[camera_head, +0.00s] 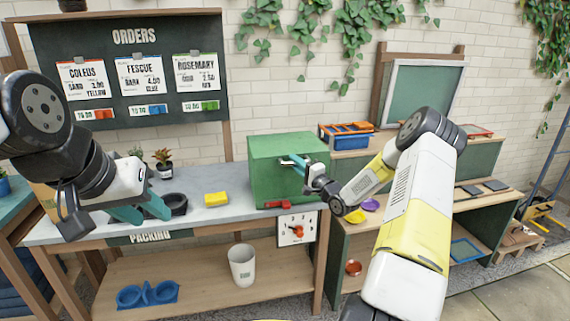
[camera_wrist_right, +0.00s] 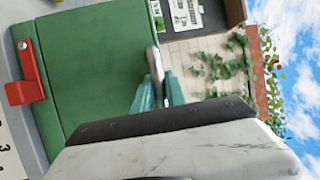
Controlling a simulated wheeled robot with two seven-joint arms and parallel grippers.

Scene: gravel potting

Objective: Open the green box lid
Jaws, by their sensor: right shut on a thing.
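The green box (camera_head: 262,178) stands at the right end of the packing table and looks closed. Its green face also fills the left of the right wrist view (camera_wrist_right: 95,75). My right gripper (camera_head: 294,163) is at the box's front right side. Its teal fingers (camera_wrist_right: 157,88) are shut on a grey metal handle (camera_wrist_right: 154,62), seen edge-on beside the box. A red latch (camera_head: 277,204) is at the box's lower front, also visible in the wrist view (camera_wrist_right: 25,92). My left gripper (camera_head: 141,212) is open and empty over the table's front left.
A yellow sponge (camera_head: 216,198), a black dish (camera_head: 174,203) and small plants (camera_head: 163,160) are left of the box. A dial panel (camera_head: 297,230) hangs below it. A blue and orange bin (camera_head: 347,135) stands behind right. The table between sponge and box is clear.

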